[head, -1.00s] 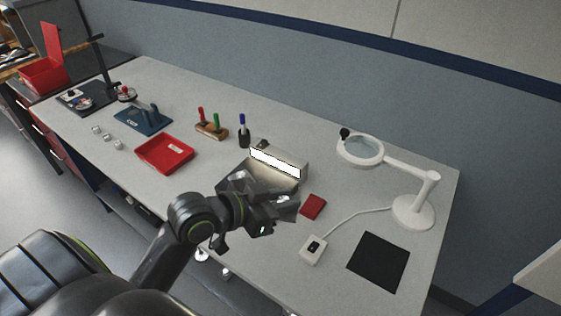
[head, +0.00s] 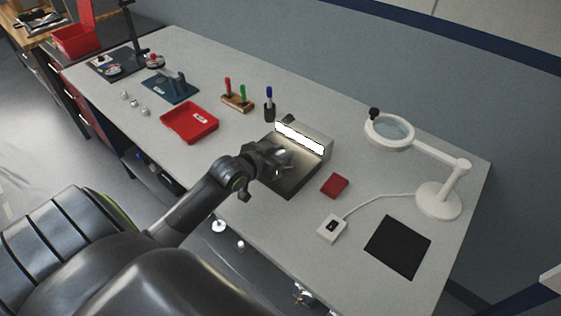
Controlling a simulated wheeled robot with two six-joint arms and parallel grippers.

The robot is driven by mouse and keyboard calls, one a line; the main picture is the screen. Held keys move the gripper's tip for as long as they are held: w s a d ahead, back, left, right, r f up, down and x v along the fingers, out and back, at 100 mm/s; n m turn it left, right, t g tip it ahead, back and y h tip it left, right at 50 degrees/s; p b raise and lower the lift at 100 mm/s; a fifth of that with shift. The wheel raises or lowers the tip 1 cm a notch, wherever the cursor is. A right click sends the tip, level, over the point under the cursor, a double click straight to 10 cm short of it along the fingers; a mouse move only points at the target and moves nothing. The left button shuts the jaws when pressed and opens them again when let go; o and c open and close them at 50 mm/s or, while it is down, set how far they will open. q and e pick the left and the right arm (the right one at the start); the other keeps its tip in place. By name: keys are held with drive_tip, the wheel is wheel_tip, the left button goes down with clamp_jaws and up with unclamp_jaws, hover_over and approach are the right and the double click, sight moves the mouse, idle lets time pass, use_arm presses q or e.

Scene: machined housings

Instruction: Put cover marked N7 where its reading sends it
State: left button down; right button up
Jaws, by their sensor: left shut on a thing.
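My left gripper (head: 279,158) is over the dark metal plate of the lit inspection box (head: 290,182), close to its bright light bar. It is shut on a small shiny metal piece, mostly hidden by the fingers; no N7 marking can be read. Several small silver round parts (head: 134,103) lie in a row on the bench at the left. A red tray (head: 187,134) with a pale label stands to the right of them. A blue fixture (head: 160,90) with an upright grey part is behind them. My right gripper is out of view.
A red pad (head: 334,185), white switch box (head: 332,228), black mat (head: 397,247) and magnifier lamp (head: 438,200) are at right. A red bin (head: 78,42) is far left.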

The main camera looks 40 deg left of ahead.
use_arm(q)
drive_tip(key=shift+f, duration=1.9)
drive_tip(key=shift+f, duration=0.2)
drive_tip(key=c, duration=1.2)
unclamp_jaws()
drive_tip(key=shift+c, duration=0.2)
drive_tip(key=shift+r, duration=0.1)
